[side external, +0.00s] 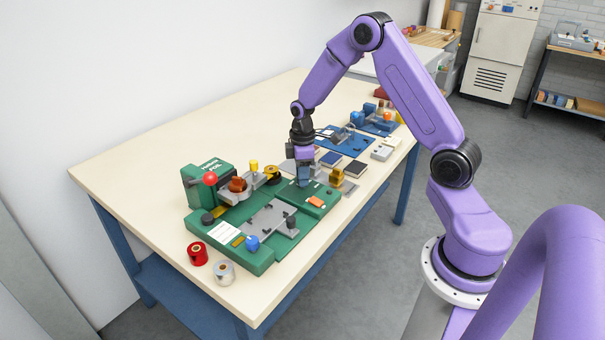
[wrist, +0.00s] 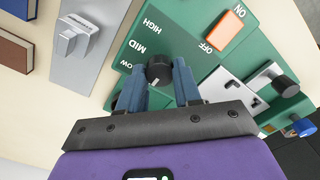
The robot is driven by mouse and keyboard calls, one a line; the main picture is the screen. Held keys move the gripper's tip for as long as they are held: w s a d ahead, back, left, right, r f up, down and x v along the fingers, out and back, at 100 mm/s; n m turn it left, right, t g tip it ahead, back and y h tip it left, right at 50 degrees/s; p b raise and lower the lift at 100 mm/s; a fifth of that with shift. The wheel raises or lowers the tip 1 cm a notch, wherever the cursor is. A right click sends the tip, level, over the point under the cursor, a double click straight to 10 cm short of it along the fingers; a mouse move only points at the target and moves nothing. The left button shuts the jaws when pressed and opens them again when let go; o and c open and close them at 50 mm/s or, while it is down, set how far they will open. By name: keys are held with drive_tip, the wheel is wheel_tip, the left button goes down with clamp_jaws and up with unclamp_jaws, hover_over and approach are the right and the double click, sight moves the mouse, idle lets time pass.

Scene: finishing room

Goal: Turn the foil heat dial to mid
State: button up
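The foil heat dial (wrist: 159,68) is a round black knob on the green panel of the foil press (side external: 228,250). LOW, MID and HIGH are lettered beside it in the wrist view. My gripper (wrist: 160,78) points down at the panel, its blue fingers on either side of the knob and appearing to touch it. In the side view my gripper (side external: 304,181) is over the panel and hides the dial. A small pale mark shows on the knob's near side; I cannot tell which setting it points to.
An orange ON/OFF switch (wrist: 225,34) is near the dial. A grey plate with a light lever (wrist: 74,42) lies beside the panel. Red (side external: 197,253) and silver (side external: 224,272) foil rolls stand at the table's front. The table's left back is clear.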

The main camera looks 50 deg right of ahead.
drive_tip(key=shift+m, duration=0.3)
drive_tip(key=m, duration=1.2)
drive_tip(key=shift+m, duration=2.5)
drive_tip(key=o, duration=1)
drive_tip(key=shift+o, duration=0.2)
